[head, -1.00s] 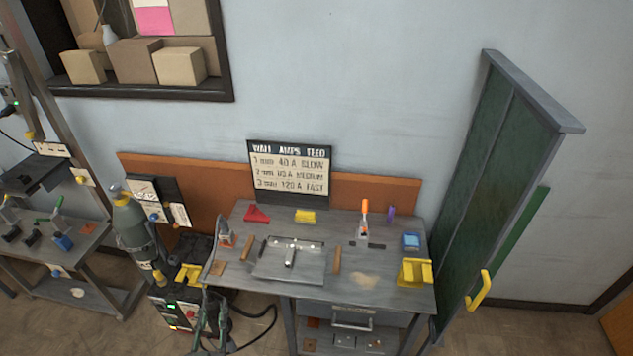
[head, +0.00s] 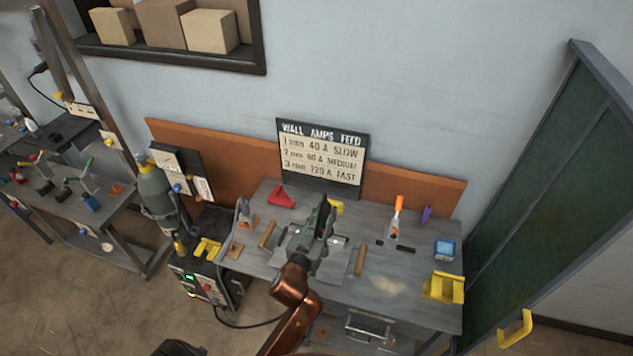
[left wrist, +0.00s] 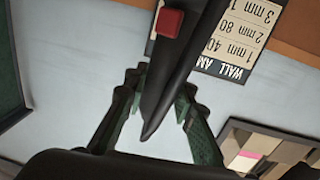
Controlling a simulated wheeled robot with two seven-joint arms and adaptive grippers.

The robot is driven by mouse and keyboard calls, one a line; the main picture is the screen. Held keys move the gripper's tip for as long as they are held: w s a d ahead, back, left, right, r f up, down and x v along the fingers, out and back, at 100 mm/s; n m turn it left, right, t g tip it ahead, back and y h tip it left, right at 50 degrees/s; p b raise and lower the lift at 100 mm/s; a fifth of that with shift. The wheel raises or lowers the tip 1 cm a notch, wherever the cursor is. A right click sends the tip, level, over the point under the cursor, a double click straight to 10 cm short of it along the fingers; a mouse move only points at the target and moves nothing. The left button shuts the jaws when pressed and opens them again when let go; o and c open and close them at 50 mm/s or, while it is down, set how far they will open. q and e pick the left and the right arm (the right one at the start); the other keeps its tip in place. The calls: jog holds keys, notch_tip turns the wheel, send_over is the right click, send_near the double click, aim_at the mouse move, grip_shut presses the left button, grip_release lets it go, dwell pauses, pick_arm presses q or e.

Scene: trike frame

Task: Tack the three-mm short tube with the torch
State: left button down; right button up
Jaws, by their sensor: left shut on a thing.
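My left gripper (head: 318,238) is above the middle of the grey bench. It is shut on a dark torch (left wrist: 172,75) with a red button, which shows between the green fingers in the left wrist view. A grey fixture plate (head: 291,258) lies on the bench below the gripper. The gripper hides most of its middle, so I cannot make out the short tube there. A sign (head: 322,158) at the back lists wall, amps and feed, with 3 mm at 120 A, fast. My right gripper is not in view.
Brown bars (head: 267,233) (head: 360,259) flank the plate. An orange-handled tool (head: 396,218), a blue box (head: 444,249) and a yellow block (head: 443,287) stand to the right. A red piece (head: 281,198) lies at the back. A welding machine (head: 200,285) and gas cylinder (head: 155,190) stand left. A green screen (head: 545,190) stands right.

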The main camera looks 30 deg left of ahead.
pick_arm(q)
jog(key=w+a+r+n+y, duration=0.2)
jog(key=w+a, duration=0.5)
jog(key=a, duration=0.2)
jog(key=shift+g, duration=0.3)
notch_tip(320, 180, down, 6)
jog(key=b, duration=0.5)
jog(key=shift+a+r+b, duration=0.1)
jog(key=shift+r+b, duration=0.15)
jog(key=shift+b, duration=0.15)
jog(key=shift+r, duration=0.1)
jog(key=shift+s+p, duration=0.15)
jog(key=shift+p, duration=0.15)
jog(key=shift+f, duration=0.5)
dwell(1.1)
notch_tip(320, 180, up, 7)
jog(key=p, duration=0.6)
jog(key=shift+r+p, duration=0.2)
jog(key=shift+p, duration=0.15)
